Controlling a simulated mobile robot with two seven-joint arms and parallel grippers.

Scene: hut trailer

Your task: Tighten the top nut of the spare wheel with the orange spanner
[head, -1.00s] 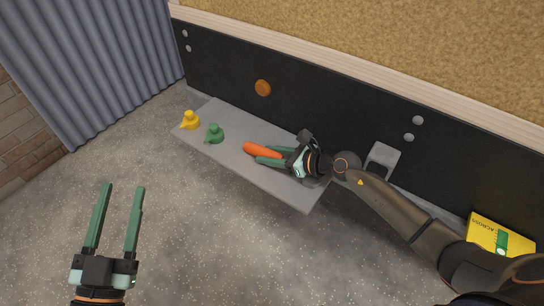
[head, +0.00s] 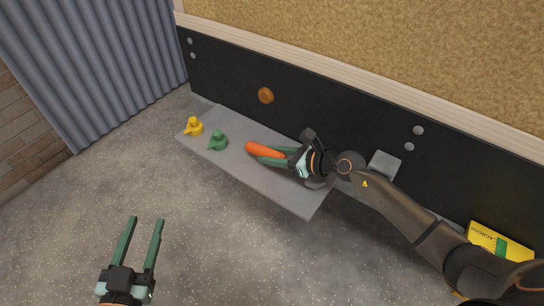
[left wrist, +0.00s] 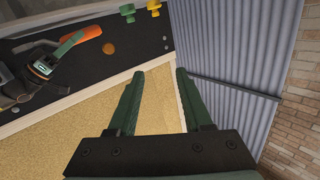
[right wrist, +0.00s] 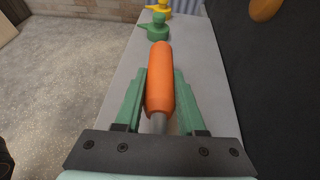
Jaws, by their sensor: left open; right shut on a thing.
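The orange spanner's handle (head: 265,150) lies along the grey shelf. My right gripper (head: 271,157) is at the handle, with a finger on each side. In the right wrist view the orange handle (right wrist: 160,85) sits between the green fingers, and its grey shank runs back under the palm. The spanner's far end is hidden. My left gripper (head: 145,220) is open and empty above the floor at the lower left; its parted fingers also show in the left wrist view (left wrist: 160,74). I see no spare wheel or top nut in any view.
A green item (head: 217,141) and a yellow item (head: 194,127) stand at the shelf's left end. The grey shelf (head: 285,190) runs along a black panel with an orange disc (head: 265,95). A yellow box (head: 500,243) lies at right. The floor at left is clear.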

